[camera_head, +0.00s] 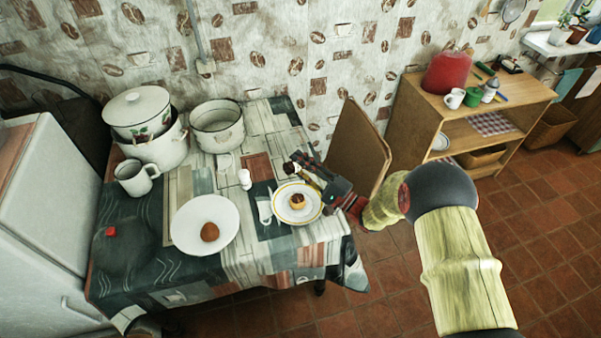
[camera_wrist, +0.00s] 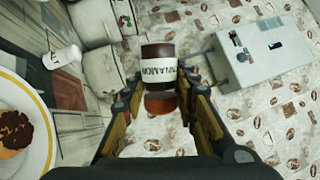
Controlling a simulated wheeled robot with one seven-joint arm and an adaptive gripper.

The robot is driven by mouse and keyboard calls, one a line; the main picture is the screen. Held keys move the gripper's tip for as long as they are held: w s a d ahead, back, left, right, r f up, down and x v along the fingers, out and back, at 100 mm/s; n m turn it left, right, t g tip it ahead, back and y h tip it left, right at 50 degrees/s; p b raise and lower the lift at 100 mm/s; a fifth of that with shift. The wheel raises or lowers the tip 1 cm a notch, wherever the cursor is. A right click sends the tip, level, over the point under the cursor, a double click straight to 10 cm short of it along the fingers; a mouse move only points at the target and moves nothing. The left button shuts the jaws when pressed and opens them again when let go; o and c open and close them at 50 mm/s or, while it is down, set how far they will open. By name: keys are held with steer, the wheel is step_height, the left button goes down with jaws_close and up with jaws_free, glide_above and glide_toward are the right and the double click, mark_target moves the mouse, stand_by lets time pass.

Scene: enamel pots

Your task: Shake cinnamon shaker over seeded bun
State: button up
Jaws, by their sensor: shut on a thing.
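My gripper (camera_wrist: 160,98) is shut on the cinnamon shaker (camera_wrist: 158,52), a dark brown jar with a white label and a reddish-brown end. In the head view my gripper (camera_head: 308,170) is over the table, just behind the yellow-rimmed plate (camera_head: 279,215); the shaker (camera_head: 289,168) shows only as a small dark shape at its tip. A round brown bun (camera_head: 209,232) lies on the larger white plate (camera_head: 184,240), left of my gripper; its seeds are too small to make out. A dark-topped pastry (camera_head: 297,201) sits on the yellow-rimmed plate and shows in the wrist view (camera_wrist: 14,130).
A small white shaker (camera_head: 246,179) stands between the plates and pots. A white mug (camera_head: 136,177), stacked pots (camera_head: 160,147) and an open pot (camera_head: 217,124) stand at the back left. A chair (camera_head: 357,150) is right of the table. A napkin with cutlery (camera_head: 264,208) lies between the plates.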

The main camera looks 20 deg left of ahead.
step_height(320, 180, down, 5)
steer(key=s+a+n+g+h, duration=0.1)
steer(key=s+a+n+g, duration=0.1)
steer(key=n, duration=0.5)
steer(key=shift+s+n+h, duration=0.3)
steer(key=shift+s+n, duration=0.1)
steer(key=shift+a, duration=0.1)
steer(key=w+d+f+m+t+h, duration=0.1)
steer(key=w+d+m+t+h, duration=0.3)
steer(key=d, duration=0.5)
steer(key=w+d+m+t+h, duration=0.1)
steer(key=d+m+t+h, duration=0.35)
steer(key=d+t, duration=0.35)
steer(key=s+d+f+m+t+h, duration=0.1)
steer(key=s+d+m+h, duration=0.2)
steer(key=d, duration=1.8)
steer(key=m+h, duration=0.3)
steer(key=h, duration=0.3)
steer(key=shift+d+f, duration=0.3)
steer(key=shift+d, duration=0.1)
